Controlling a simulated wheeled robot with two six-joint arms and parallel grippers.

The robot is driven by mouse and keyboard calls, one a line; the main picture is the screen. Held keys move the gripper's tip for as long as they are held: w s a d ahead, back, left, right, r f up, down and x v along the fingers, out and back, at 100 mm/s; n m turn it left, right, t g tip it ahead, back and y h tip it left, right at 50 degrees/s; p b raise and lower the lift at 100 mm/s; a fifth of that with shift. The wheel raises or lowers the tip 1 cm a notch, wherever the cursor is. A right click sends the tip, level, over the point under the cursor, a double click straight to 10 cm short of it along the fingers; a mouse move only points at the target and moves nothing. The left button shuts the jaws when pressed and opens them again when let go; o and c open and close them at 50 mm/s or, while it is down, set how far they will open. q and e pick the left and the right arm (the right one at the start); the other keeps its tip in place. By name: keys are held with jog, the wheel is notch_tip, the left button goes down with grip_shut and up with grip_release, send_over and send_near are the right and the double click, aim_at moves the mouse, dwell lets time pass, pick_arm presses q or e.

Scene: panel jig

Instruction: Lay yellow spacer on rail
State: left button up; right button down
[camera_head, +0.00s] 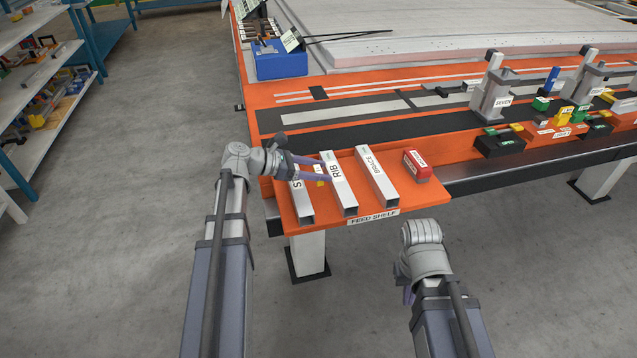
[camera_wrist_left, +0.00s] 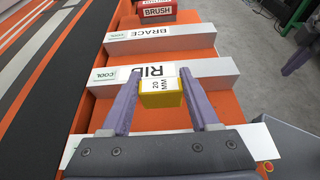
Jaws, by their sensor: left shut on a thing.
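The yellow spacer (camera_wrist_left: 161,98), marked "20 MM", is held between the two purple fingers of my left gripper (camera_wrist_left: 163,100). I cannot tell whether the spacer touches the shelf or the RIB bar. My right gripper (camera_head: 408,294) is low at the front, mostly hidden behind its own wrist. No part labelled as a rail shows.
The S-marked bar (camera_head: 301,202), the BRACE bar (camera_head: 376,175) and a red BRUSH block (camera_head: 417,165) lie on the shelf. Behind are dark and pale strips on the orange table (camera_head: 265,92), a blue bin (camera_head: 280,63), and grey clamp fixtures (camera_head: 492,92) with coloured blocks at right.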

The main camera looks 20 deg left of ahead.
pick_arm(q)
jog(key=shift+f+b, duration=1.35)
jog(key=shift+f, duration=0.35)
jog(key=shift+f, duration=0.15)
jog(key=o, duration=1.4)
jog(key=shift+c, duration=0.2)
